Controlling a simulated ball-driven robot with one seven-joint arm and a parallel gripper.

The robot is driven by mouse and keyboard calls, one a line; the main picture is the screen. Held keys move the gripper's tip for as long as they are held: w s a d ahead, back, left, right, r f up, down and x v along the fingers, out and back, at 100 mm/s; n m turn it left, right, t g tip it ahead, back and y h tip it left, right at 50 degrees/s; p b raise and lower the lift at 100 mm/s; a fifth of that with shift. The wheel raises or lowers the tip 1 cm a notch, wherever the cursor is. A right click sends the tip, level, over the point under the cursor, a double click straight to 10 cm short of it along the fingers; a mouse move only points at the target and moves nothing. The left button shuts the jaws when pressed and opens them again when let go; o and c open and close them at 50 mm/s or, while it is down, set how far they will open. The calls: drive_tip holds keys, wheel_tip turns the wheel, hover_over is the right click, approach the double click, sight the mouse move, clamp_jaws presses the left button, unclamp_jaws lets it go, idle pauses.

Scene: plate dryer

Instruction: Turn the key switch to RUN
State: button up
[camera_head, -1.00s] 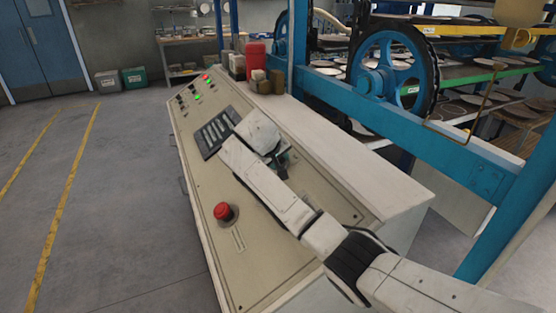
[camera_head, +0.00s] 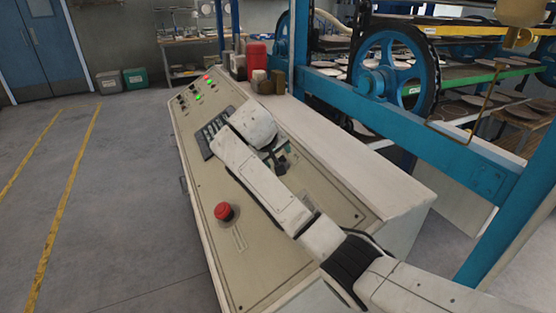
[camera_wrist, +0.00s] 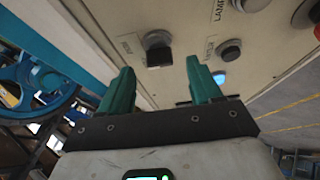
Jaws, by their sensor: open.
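In the wrist view a round switch with a dark block-shaped key or handle (camera_wrist: 159,51) sits on the beige panel, ahead of the gap between my fingertips. A label beside it is too blurred to read. My gripper (camera_wrist: 160,80) has two teal fingers, spread apart with nothing between them. The fingertips look short of the switch, and I see no contact. In the head view my arm covers most of the gripper and I cannot make out the switch. The control console (camera_head: 290,225) has a sloping beige face under my arm.
A red mushroom button (camera_head: 224,211) stands up from the console near my arm. Lit indicators (camera_head: 202,92) are at its far end. A blue frame with a wheel (camera_head: 385,75) stands to the right.

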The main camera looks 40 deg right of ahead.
drive_tip(key=v, duration=0.7)
drive_tip(key=shift+b, duration=0.45)
